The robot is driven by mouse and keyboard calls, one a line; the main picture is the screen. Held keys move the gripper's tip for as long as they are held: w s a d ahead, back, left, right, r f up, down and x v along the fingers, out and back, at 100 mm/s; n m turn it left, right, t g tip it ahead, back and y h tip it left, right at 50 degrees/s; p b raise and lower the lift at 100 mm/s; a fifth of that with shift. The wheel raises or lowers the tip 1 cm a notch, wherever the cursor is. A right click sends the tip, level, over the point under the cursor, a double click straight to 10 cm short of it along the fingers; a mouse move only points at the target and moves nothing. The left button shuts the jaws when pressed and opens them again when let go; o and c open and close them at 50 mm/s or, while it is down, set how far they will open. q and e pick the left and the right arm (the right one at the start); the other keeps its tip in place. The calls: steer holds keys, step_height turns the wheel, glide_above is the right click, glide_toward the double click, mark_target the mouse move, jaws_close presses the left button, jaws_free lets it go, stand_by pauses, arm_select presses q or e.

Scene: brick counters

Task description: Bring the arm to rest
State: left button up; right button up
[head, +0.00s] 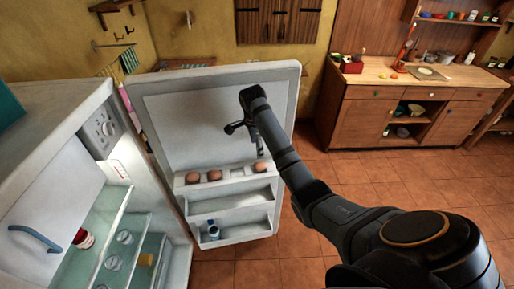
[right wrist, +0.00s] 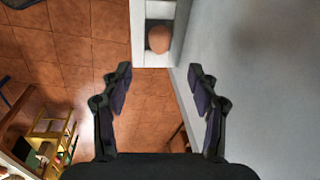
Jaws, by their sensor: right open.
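My right arm reaches in from the lower right of the head view, and its right gripper (head: 245,139) is in front of the inner side of the open fridge door (head: 184,120). In the right wrist view the right gripper (right wrist: 160,74) has its two fingers wide apart with nothing between them. The white door panel (right wrist: 255,75) fills the right side of that view, close beside the right finger. My left gripper is not in view.
The door's shelf holds several brown eggs (head: 215,175); one egg (right wrist: 158,39) shows ahead of the fingers. The fridge (head: 75,125) stands open at left. A wooden counter (head: 390,85) stands at the back right. Tiled floor (head: 345,175) lies clear between.

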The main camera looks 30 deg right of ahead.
steer(key=shift+r, duration=0.1)
steer(key=shift+s, duration=0.1)
stand_by(0.3)
steer(key=s+a+f+n, duration=0.3)
steer(key=s+f+n, duration=0.3)
steer(key=f, duration=0.1)
steer(key=s+a+f+n+t, duration=0.1)
steer(key=s+a+n, duration=0.3)
steer(key=s+n, duration=0.55)
steer(key=s+a+f+n+t, duration=0.15)
steer(key=s+a+n, duration=0.25)
steer(key=s+n, duration=0.55)
steer(key=s+d+f+m+g+b, duration=0.1)
steer(key=s+f+m+b, duration=0.1)
steer(key=f, duration=1.2)
steer(key=s+d+f+m+b, duration=0.1)
steer(key=f+b, duration=0.2)
steer(key=f, duration=1.1)
steer(key=s+d+f+g+b, duration=0.1)
steer(key=s+f+b, duration=0.3)
steer(key=s+f, duration=1.6)
step_height(320, 180, down, 4)
steer(key=shift+d+f+y+b, duration=0.1)
steer(key=shift+d+y+b, duration=0.2)
steer(key=shift+y+b, duration=0.1)
